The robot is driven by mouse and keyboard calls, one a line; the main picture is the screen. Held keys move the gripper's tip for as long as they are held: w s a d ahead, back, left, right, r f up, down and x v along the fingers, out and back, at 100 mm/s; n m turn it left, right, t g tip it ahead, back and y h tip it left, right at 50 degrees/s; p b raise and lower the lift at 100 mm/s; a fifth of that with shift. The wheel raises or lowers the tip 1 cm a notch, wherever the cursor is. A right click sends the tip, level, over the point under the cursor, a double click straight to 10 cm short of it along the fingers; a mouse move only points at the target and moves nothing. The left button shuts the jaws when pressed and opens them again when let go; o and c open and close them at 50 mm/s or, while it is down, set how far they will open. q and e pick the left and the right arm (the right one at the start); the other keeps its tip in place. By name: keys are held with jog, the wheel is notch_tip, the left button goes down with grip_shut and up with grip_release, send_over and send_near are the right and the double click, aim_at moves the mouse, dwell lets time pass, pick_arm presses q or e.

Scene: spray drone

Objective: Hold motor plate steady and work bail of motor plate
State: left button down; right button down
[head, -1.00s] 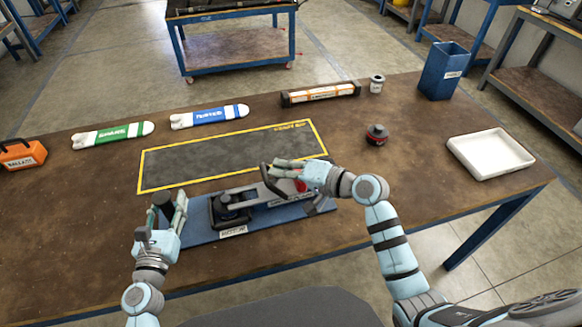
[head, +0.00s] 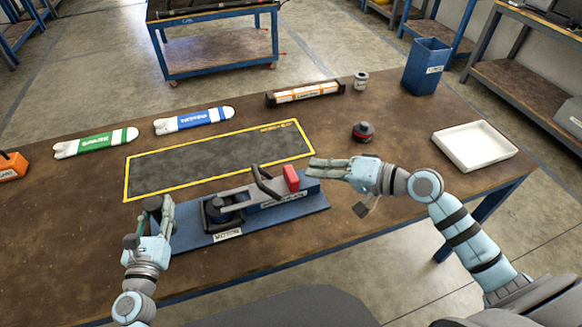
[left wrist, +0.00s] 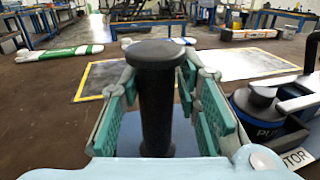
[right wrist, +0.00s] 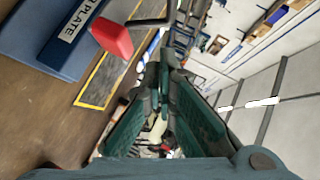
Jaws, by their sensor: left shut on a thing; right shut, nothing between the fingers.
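The motor plate (head: 313,202) is a long blue plate on the near side of the bench, with a dark round motor (head: 224,205) on its left part. Its dark bail (head: 264,184) slants up to the left of a red block (head: 291,178); the red block also shows in the right wrist view (right wrist: 113,39). My left gripper (head: 162,209) is shut on a black upright post (left wrist: 156,95) at the plate's left end. My right gripper (head: 316,169) is shut and empty, just right of the red block and apart from it.
A yellow-edged dark mat (head: 215,160) lies behind the plate. Green (head: 96,143) and blue (head: 194,120) labelled pieces, an orange-and-black bar (head: 305,93), a black-red knob (head: 363,131) and a white tray (head: 475,146) stand around it.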

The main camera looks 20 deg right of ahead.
jog(key=shift+s+d+r, duration=0.2)
jog(key=shift+s+d, duration=0.25)
pick_arm(q)
jog(key=c, duration=1.1)
grip_release()
jog(key=shift+a, duration=0.1)
pick_arm(e)
jog(key=shift+a, duration=0.1)
